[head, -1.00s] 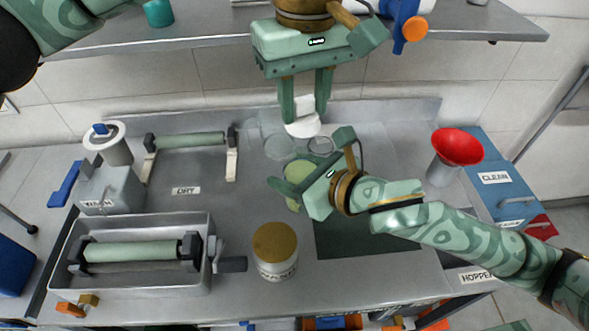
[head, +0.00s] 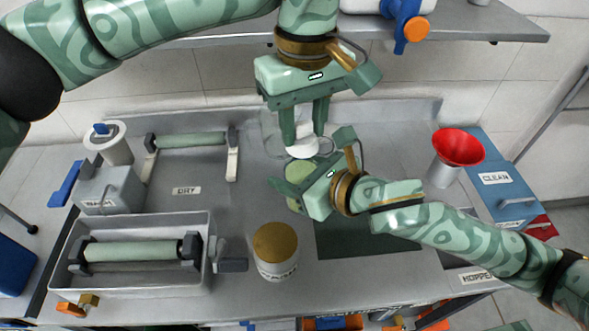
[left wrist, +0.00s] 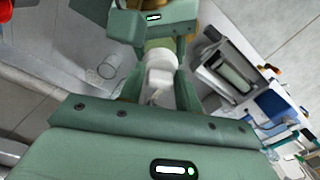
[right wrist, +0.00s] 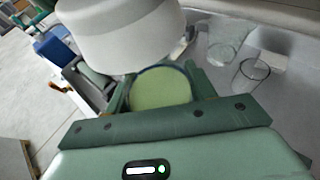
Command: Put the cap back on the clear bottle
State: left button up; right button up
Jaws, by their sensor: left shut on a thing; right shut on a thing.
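My left gripper (head: 304,138) is shut on the white cap (head: 302,149) and holds it upright above the bottle. The cap also shows between the fingers in the left wrist view (left wrist: 160,76). The clear bottle (head: 298,171), its inside pale green, stands on the bench with my right gripper (head: 292,187) shut around it. In the right wrist view, its round mouth (right wrist: 161,88) is uncovered and the cap (right wrist: 120,36) hangs above it, towards the upper left. The cap and bottle look apart; the size of the gap is hard to tell.
Clear glass vessels (right wrist: 248,75) stand just behind the bottle. A gold-lidded jar (head: 276,250) stands in front, left of a dark mat (head: 350,240). A tray with a roller (head: 140,218) is at left, a red funnel (head: 457,146) at right. A shelf (head: 490,25) runs behind.

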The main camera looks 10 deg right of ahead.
dwell(0.3)
pick_arm(q)
jog(key=shift+r, duration=0.25)
jog(key=shift+s, duration=0.1)
jog(key=shift+f, duration=0.1)
jog(key=shift+f, duration=0.85)
jog(key=shift+f, duration=0.55)
jog(key=o, duration=1)
